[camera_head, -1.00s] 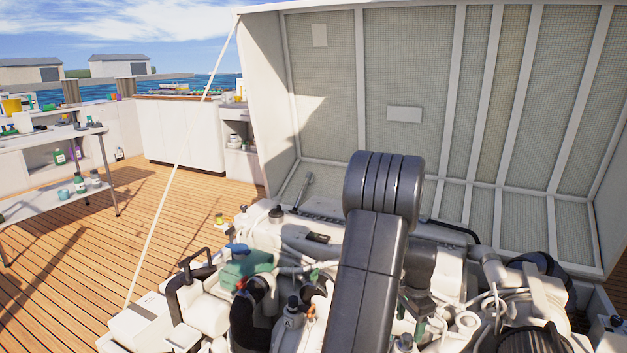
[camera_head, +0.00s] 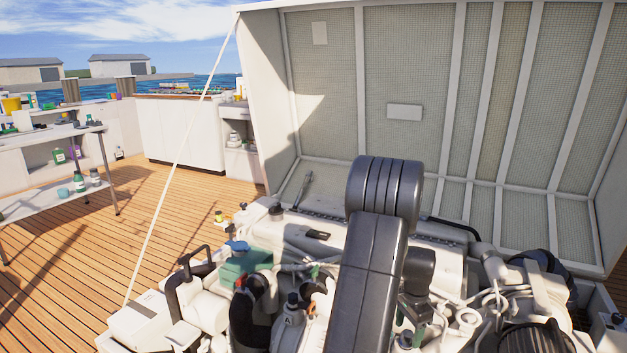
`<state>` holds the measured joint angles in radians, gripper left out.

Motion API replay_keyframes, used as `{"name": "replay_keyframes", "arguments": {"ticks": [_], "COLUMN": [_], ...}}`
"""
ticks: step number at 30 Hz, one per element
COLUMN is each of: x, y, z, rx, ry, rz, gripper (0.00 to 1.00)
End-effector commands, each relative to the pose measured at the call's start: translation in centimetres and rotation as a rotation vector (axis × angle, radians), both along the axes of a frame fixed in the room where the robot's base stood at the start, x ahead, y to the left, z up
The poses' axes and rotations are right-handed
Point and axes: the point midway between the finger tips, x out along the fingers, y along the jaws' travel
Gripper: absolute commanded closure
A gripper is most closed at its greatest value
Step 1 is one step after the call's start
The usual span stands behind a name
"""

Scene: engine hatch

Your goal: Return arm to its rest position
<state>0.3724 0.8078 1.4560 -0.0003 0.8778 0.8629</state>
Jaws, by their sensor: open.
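My dark grey arm rises from the bottom of the head view over the engine (camera_head: 330,250). Its ribbed elbow is in front of the open hatch lid (camera_head: 404,60). A darker part of my arm shows just right of the upright link, low over the engine. I cannot make out my gripper's fingers; the end of the arm is lost behind my own link and among the engine parts.
The engine is crowded with hoses, pipes and a green part (camera_head: 243,264). A pale strut (camera_head: 170,185) slants up to the lid's left edge. Wooden deck (camera_head: 85,275) lies open at left, by a shelf table (camera_head: 55,195) holding bottles.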

Motion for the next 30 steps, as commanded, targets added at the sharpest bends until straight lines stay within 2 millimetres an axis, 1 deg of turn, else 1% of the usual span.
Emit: {"name": "replay_keyframes", "arguments": {"ticks": [1, 3, 4, 6, 30], "x": [-0.1, -0.1, 0.1, 0.1, 0.0], "y": [0.0, 0.0, -0.2, -0.2, -0.2], "z": [-1.6, -2.7, -1.2, 0.8, 10.9], "rx": [0.001, 0.000, -0.002, -0.001, 0.000], "ry": [0.003, 0.002, -0.005, -0.003, -0.001], "rz": [0.000, 0.000, -0.001, 0.000, 0.000], "gripper": [0.38, 0.38, 0.38, 0.38, 0.38]}}
